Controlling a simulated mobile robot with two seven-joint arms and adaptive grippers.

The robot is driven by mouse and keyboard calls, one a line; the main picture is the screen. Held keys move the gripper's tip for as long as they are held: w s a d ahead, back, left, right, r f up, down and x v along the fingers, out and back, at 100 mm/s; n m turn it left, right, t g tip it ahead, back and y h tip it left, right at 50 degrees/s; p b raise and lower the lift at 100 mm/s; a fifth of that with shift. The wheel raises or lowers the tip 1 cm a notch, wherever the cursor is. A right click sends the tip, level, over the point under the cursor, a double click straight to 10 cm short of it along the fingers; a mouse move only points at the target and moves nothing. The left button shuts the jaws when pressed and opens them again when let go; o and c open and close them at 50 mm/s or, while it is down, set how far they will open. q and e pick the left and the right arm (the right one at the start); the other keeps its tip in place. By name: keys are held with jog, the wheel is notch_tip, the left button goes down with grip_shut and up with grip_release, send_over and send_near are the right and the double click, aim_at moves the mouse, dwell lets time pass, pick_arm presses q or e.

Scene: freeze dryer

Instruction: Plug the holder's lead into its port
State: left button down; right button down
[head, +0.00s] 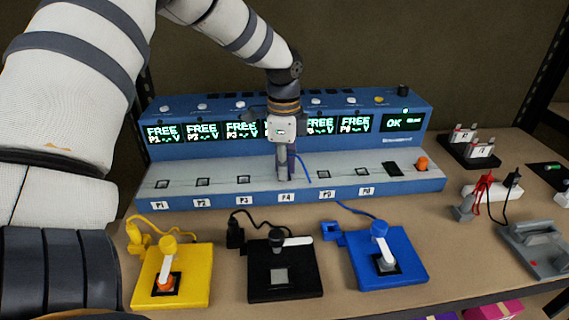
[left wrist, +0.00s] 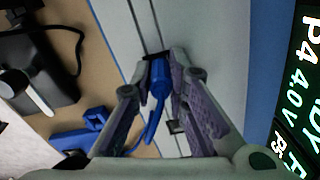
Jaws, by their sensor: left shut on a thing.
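The blue holder (head: 405,270) sits on the table at front right of the row of holders. Its blue lead (head: 352,209) runs up to my left gripper (head: 285,177) at the P4 position of the blue station (head: 215,197). In the left wrist view my left gripper (left wrist: 158,75) is shut on the lead's blue plug (left wrist: 160,80). The plug's tip is at a dark port slot (left wrist: 155,56); how deep it sits is hard to tell. The P4 display (left wrist: 300,60) reads 4.0 V with letters ending in "DY". My right gripper is not in view.
A yellow holder (head: 147,288) and a black holder (head: 260,285) stand left of the blue one, each with its own lead. Ports P1, P2, P3, P5 and P6 look empty. A grey device (head: 535,250) and red and black leads lie at the right.

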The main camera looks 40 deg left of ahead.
pick_arm(q)
jog(key=c, duration=1.5)
grip_release()
notch_tip(320, 180, up, 12)
jog(key=shift+s, duration=0.1)
